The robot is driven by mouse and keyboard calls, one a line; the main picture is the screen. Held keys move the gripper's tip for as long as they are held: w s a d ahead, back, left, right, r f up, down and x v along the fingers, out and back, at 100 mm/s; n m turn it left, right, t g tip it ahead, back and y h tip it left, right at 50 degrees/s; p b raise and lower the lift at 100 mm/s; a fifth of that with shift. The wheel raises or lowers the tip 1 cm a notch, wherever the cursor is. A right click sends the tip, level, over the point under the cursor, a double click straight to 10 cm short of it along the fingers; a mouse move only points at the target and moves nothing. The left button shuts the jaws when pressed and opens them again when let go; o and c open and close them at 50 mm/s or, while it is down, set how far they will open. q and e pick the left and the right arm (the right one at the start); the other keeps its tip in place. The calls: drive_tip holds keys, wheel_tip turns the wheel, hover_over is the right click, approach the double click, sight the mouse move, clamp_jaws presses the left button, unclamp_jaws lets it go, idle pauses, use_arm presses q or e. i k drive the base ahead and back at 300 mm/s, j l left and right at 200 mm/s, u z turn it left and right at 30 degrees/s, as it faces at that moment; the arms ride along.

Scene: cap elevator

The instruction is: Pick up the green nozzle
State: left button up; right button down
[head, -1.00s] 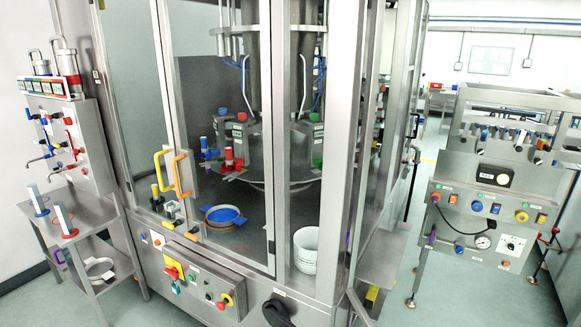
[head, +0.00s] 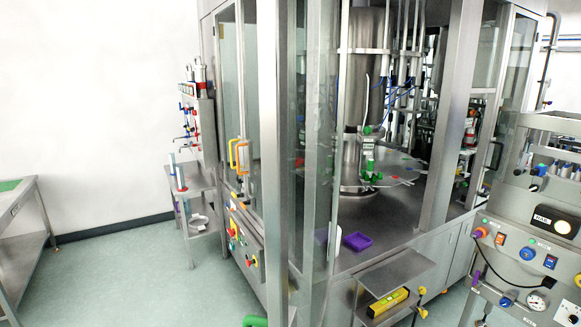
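A green nozzle-like part (head: 369,168) stands upright on the round metal turntable (head: 405,172) inside the glass-walled machine. A small green piece (head: 367,130) sits above it on the same grey fixture. Another green rounded piece (head: 256,321) shows at the bottom edge, mostly cut off; I cannot tell what it is. Neither of my grippers is in view.
The machine's steel frame posts (head: 320,130) stand in front of the turntable. A purple tray (head: 357,241) lies on the machine deck. A yellow level (head: 388,303) rests on a low shelf. A control panel (head: 530,250) stands at right. Floor at left is open.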

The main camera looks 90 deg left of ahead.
sight(369, 172)
drive_tip(key=i+j+u, duration=0.55)
drive_tip(key=i+u, duration=0.2)
drive_tip(key=u, duration=0.15)
drive_tip(key=i+u, duration=0.85)
drive_tip(key=i+l+u, duration=0.25)
drive_tip(key=i+u, duration=0.2)
drive_tip(key=i+j, duration=0.15)
drive_tip(key=i, duration=0.3)
drive_tip(key=i+j+u, duration=0.1)
drive_tip(key=i, duration=0.35)
drive_tip(key=i+j, duration=0.2)
drive_tip(key=i, duration=0.3)
